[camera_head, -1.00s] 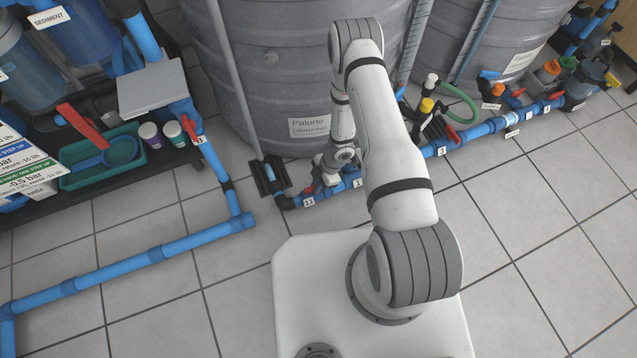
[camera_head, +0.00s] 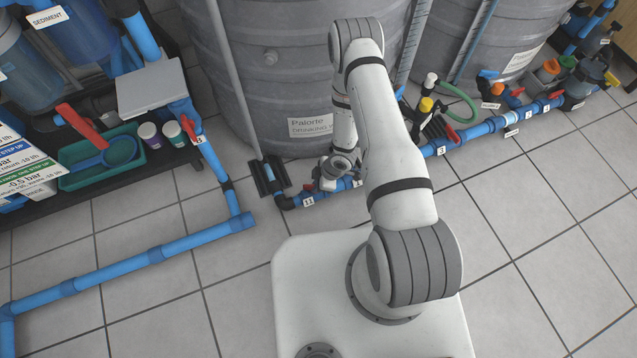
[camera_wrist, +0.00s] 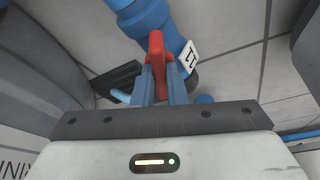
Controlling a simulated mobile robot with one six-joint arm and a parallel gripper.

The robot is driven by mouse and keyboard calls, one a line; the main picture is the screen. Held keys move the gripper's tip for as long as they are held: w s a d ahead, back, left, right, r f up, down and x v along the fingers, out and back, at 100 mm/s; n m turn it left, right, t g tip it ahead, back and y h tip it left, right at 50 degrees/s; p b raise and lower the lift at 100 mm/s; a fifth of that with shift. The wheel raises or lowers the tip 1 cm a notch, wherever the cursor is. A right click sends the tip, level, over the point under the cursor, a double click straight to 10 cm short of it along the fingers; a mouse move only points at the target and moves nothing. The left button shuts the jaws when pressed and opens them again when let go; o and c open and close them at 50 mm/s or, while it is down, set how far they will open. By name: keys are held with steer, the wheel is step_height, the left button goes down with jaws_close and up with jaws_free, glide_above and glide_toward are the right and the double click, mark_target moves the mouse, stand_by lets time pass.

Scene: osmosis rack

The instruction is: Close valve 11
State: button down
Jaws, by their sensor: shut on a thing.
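Valve 11 has a red handle (camera_wrist: 156,55) on a blue pipe (camera_wrist: 150,18), with a white tag (camera_wrist: 188,58) reading 11 beside it in the wrist view. My gripper (camera_wrist: 158,85) is shut on the red handle, one finger on each side of it. In the head view the tag 11 (camera_head: 308,201) shows on the pipe by the grey tank. My gripper (camera_head: 325,186) is by that pipe, just above the tag. The handle is mostly hidden by my wrist there.
A large grey tank (camera_head: 270,100) stands close behind the valve. A black bracket (camera_head: 270,176) is left of it. The blue pipe runs right to other red-handled valves (camera_head: 452,134). A shelf with a teal tray (camera_head: 72,180) is at the left.

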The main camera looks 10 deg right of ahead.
steer(key=m+t, duration=0.1)
steer(key=m, duration=0.2)
steer(key=m+t+h, duration=0.1)
steer(key=m, duration=0.2)
steer(key=shift+w+a+r+m+p, duration=0.1)
steer(key=shift+a+m+p, duration=0.1)
steer(key=shift+m+p, duration=0.1)
steer(key=m+t+h, duration=0.1)
steer(key=m, duration=0.3)
steer(key=shift+a, duration=0.1)
steer(key=shift+m+t+h+p, duration=0.4)
steer(key=shift+m+h, duration=0.1)
steer(key=shift+m, duration=0.7)
steer(key=c, duration=1.8)
jaws_free()
steer(key=o, duration=0.3)
steer(key=shift+s, duration=0.2)
steer(key=shift+o, duration=0.2)
steer(key=a+p+v, duration=0.1)
steer(key=p+v, duration=0.2)
steer(key=v, duration=0.4)
steer(key=shift+d+r, duration=0.35)
steer(key=shift+d, duration=0.15)
steer(key=shift+s, duration=0.15)
